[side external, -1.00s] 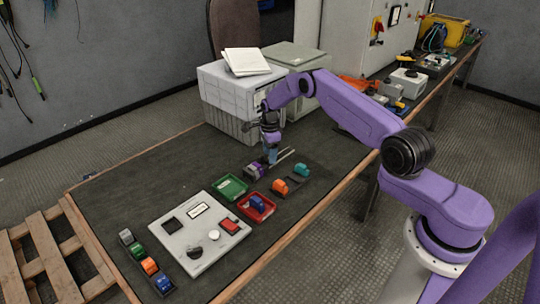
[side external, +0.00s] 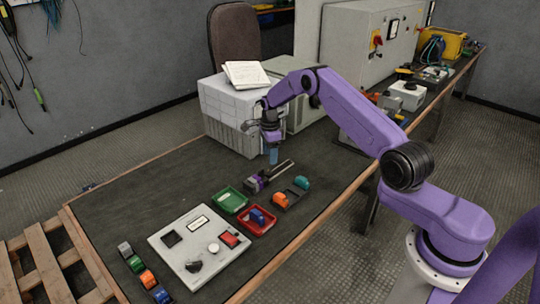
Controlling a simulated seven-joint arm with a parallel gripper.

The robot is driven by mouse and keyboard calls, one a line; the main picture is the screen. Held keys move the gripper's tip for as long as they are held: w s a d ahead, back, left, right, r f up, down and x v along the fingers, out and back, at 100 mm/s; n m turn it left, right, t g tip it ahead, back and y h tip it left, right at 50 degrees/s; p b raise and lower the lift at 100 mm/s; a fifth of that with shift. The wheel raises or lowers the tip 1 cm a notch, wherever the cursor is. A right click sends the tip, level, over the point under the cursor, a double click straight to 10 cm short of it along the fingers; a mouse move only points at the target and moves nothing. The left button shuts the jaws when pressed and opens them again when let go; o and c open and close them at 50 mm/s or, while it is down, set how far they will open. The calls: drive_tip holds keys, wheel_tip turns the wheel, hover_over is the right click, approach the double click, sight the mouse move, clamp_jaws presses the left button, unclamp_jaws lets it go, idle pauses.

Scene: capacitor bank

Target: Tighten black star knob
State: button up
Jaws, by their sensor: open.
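A dark knob (side external: 193,266), which looks like the black star knob, sits on the lower part of a pale grey panel (side external: 178,262) lying on the bench. Its lobes are too small to make out. My gripper (side external: 273,160) points down above the bench, well away from the knob, up and to the right of it in the picture. It is open, with bluish fingers and nothing seen between them. It is just above and behind a purple clamp-like piece (side external: 254,184) with a long metal bar.
The panel also bears a white knob (side external: 213,247) and a red block (side external: 230,239). A green tray (side external: 220,207) and a red tray (side external: 268,229) holding a blue block stand beside it. Coloured blocks (side external: 147,278) line its left. A white box (side external: 228,125) stands behind my gripper.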

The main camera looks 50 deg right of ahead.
sight(269, 171)
drive_tip(key=shift+c, duration=0.2)
drive_tip(key=n, duration=0.4)
drive_tip(key=shift+n, duration=0.4)
drive_tip(key=n, duration=0.6)
drive_tip(key=shift+w+r, duration=0.1)
drive_tip(key=shift+r, duration=0.1)
drive_tip(key=n, duration=0.6)
drive_tip(key=shift+r, duration=0.15)
drive_tip(key=n, duration=0.6)
drive_tip(key=shift+r+h, duration=0.1)
drive_tip(key=shift+h, duration=0.2)
drive_tip(key=n, duration=2.2)
drive_tip(key=shift+w+a+r+h, duration=0.1)
drive_tip(key=shift+w+r+h, duration=0.05)
drive_tip(key=shift+r+h, duration=0.2)
drive_tip(key=shift+f, duration=4.35)
